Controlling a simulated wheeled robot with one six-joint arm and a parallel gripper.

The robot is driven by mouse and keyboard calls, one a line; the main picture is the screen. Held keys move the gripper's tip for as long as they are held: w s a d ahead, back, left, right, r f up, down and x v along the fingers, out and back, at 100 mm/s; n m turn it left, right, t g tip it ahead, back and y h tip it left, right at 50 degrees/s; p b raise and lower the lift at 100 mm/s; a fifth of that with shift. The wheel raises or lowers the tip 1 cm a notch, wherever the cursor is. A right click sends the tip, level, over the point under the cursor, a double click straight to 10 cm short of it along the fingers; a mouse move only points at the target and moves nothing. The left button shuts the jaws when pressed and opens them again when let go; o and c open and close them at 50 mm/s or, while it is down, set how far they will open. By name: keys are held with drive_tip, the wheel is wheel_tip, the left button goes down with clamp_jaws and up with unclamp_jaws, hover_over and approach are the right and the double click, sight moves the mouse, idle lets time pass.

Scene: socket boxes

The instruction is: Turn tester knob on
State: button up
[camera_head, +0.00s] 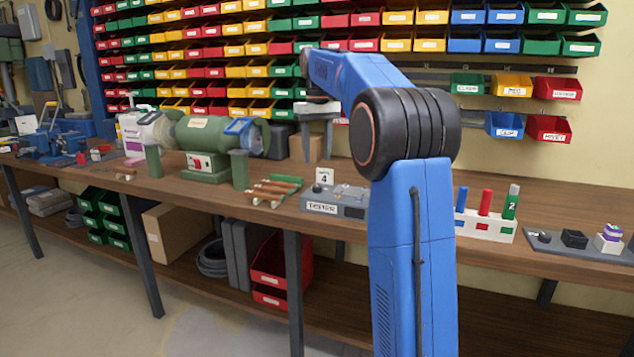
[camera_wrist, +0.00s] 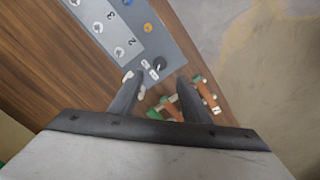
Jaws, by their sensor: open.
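The tester (camera_head: 350,211) is a grey box with a label on its front, on the workbench left of my arm. In the wrist view, the tester's panel (camera_wrist: 166,40) shows numbered white sockets and an orange round part. Its black knob (camera_wrist: 160,64) sits near the panel's lower corner, with small white labels beside it. My gripper (camera_wrist: 158,78) is open, its two dark fingers apart on either side of the knob's line. The knob shows just beyond the gap between the fingertips; contact is not visible. In the head view, the gripper (camera_head: 317,108) hangs above the bench behind the tester.
Orange-brown and green parts (camera_head: 274,190) lie left of the tester. A green grinder (camera_head: 205,150) stands further left. A white rack (camera_head: 485,226) with coloured cylinders stands to the right. Bins line the wall.

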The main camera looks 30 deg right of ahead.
sight(317, 186)
wheel_tip(317, 186, down, 10)
drive_tip(key=shift+r, duration=0.25)
drive_tip(key=shift+c, duration=0.3)
drive_tip(key=c, duration=1)
